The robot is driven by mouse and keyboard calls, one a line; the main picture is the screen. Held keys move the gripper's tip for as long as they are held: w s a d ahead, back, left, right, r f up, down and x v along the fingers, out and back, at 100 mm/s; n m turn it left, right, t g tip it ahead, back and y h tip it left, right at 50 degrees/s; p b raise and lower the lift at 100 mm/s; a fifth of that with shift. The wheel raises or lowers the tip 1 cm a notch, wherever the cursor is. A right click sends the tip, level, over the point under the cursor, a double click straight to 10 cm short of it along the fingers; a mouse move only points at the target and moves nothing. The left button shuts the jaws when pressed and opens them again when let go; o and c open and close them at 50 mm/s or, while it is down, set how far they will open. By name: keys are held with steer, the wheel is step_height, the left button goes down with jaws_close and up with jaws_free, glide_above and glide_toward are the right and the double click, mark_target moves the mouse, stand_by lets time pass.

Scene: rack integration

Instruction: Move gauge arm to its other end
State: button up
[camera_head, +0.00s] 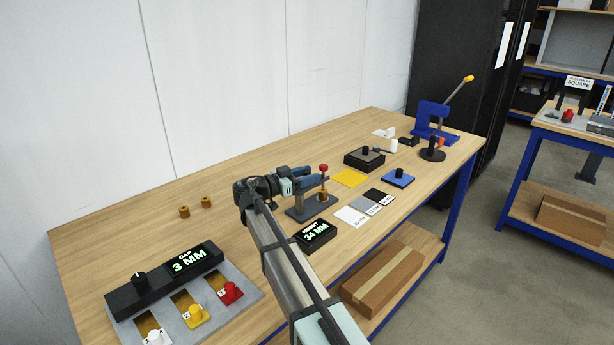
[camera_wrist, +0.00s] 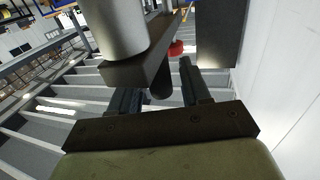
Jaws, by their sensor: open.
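The height gauge has a dark grey base (camera_head: 298,212), a red knob (camera_head: 323,168) on top and a brass-coloured piece (camera_head: 323,190) below the knob. My gripper (camera_head: 312,178) is at the gauge, just left of the knob. In the wrist view, my open gripper (camera_wrist: 160,92) has a dark rounded peg (camera_wrist: 161,84) between its fingers; contact cannot be told. A dark bar (camera_wrist: 135,70), seemingly the gauge arm, runs above the peg, with a light grey cylinder (camera_wrist: 118,25) against it. The red knob (camera_wrist: 176,48) shows behind. My gripper hides part of the gauge in the head view.
A height display (camera_head: 315,235) reading 24 MM stands in front of the gauge. A gap fixture (camera_head: 185,300) with coloured knobs is at the front left. Cards, a yellow sheet (camera_head: 350,178) and a blue press (camera_head: 432,118) are to the right. The table's back left is mostly clear.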

jaws_close()
stand_by(0.4)
